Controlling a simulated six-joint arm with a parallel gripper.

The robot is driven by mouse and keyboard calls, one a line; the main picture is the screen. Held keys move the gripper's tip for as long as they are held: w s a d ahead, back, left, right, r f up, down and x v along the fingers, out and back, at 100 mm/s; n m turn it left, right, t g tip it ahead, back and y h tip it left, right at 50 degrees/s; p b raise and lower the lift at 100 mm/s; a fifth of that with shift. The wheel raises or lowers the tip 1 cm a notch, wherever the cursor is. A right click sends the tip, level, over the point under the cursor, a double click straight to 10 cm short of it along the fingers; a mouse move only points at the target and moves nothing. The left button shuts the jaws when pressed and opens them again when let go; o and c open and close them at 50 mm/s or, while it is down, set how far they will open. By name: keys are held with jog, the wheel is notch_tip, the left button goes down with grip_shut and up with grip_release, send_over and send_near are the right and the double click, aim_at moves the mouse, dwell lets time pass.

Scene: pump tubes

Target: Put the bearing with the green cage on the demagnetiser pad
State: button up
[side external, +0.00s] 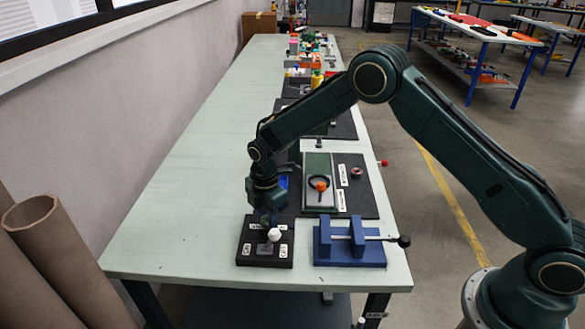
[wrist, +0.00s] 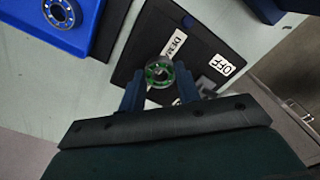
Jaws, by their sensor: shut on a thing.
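The bearing with the green cage (wrist: 158,73) is a steel ring held between the two blue fingertips of my gripper (wrist: 160,84), in the wrist view. My gripper is shut on it. The black demagnetiser (wrist: 143,40) is beneath and beyond it, with white labels; one reads OFF and another, starting "DEM", is partly covered by the bearing. In the side view my gripper (side external: 268,216) is low over the back of the demagnetiser (side external: 247,259). The bearing cannot be made out there. I cannot tell whether it touches the pad.
A blue tray (wrist: 88,42) holds another bearing (wrist: 60,13) in the wrist view. A white knob (side external: 274,234) stands up from the demagnetiser near my gripper. A blue vise (side external: 348,249) stands to its right. The table's left side (side external: 175,200) is clear.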

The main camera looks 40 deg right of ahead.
aim_at(267, 219)
jog(key=shift+f, duration=0.4)
jog(key=shift+f, duration=0.2)
jog(key=o, duration=1)
jog(key=shift+r, duration=0.1)
notch_tip(267, 219, up, 12)
jog(key=shift+r, duration=0.15)
dwell(0.5)
